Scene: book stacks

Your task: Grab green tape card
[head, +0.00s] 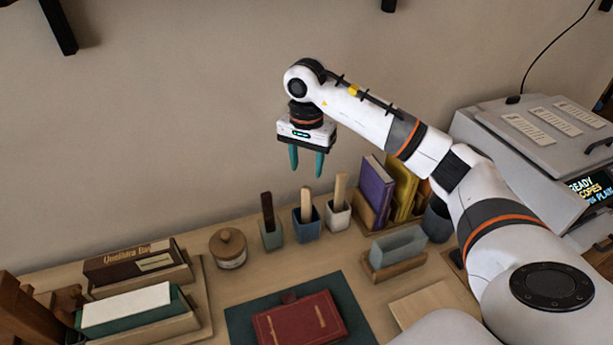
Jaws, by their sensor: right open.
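My right gripper (307,172) hangs in the air above the back of the table, its two teal fingers pointing down, apart and empty. I cannot make out a thing that is clearly a green tape card. A grey-green block or card (398,245) stands in a low wooden holder (394,266) on the table, below and to the right of the gripper; I cannot tell if it is the card. My left gripper is not in view.
Below the gripper stand a green cup (271,236), a blue cup (306,229) and a white cup (338,216), each with a stick. A red book (300,322) lies on a dark mat (347,297). A lidded jar (229,248) stands left; upright books (376,188) stand right.

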